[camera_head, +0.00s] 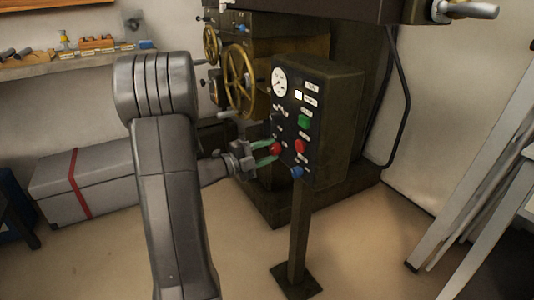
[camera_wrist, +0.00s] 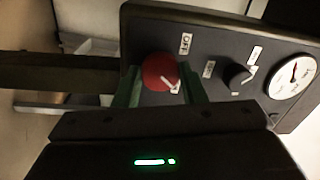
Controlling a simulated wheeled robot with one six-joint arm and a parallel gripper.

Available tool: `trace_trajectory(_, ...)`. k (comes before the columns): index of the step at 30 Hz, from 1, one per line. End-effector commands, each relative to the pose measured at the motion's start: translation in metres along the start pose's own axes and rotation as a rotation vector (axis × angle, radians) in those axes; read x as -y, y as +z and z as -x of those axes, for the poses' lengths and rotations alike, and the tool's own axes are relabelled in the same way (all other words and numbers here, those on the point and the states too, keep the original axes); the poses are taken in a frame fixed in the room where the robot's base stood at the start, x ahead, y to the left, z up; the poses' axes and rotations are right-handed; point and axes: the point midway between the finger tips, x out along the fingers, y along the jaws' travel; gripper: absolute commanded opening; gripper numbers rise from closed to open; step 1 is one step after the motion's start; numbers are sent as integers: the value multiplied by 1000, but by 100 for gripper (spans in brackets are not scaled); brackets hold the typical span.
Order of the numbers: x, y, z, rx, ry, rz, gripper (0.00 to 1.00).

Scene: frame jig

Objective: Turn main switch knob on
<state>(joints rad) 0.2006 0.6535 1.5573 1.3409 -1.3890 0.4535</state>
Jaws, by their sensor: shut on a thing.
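The main switch knob (camera_head: 276,148) is a round red knob low on the left of the dark control panel (camera_head: 318,165). It also shows in the wrist view (camera_wrist: 158,71), with a white pointer mark towards its lower right. An OFF label (camera_wrist: 186,43) sits beside it, and a smaller label (camera_wrist: 208,69) is too blurred to read. My gripper (camera_head: 266,151) reaches it from the left. Its green fingers, also in the wrist view (camera_wrist: 164,90), are shut on the knob's two sides. The fingers hide part of the knob's edge.
A black knob (camera_wrist: 238,78) and a gauge (camera_wrist: 292,77) are on the same panel. A green button (camera_head: 303,121), a red button (camera_head: 300,146) and a blue knob (camera_head: 297,172) sit close to the right. Brass handwheels (camera_head: 239,80) stand behind. Floor to the front is clear.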

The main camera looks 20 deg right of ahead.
Motion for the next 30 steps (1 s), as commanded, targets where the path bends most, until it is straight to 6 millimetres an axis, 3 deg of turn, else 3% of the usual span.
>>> trace_trajectory(21,-1,0,0,-5,3,-76,15)
trace_trajectory(22,-1,0,0,-5,3,-76,41)
trace_trajectory(24,-1,0,0,-5,2,-76,55)
trace_trajectory(25,-1,0,0,-5,2,-76,59)
trace_trajectory(30,0,0,0,-5,2,-76,59)
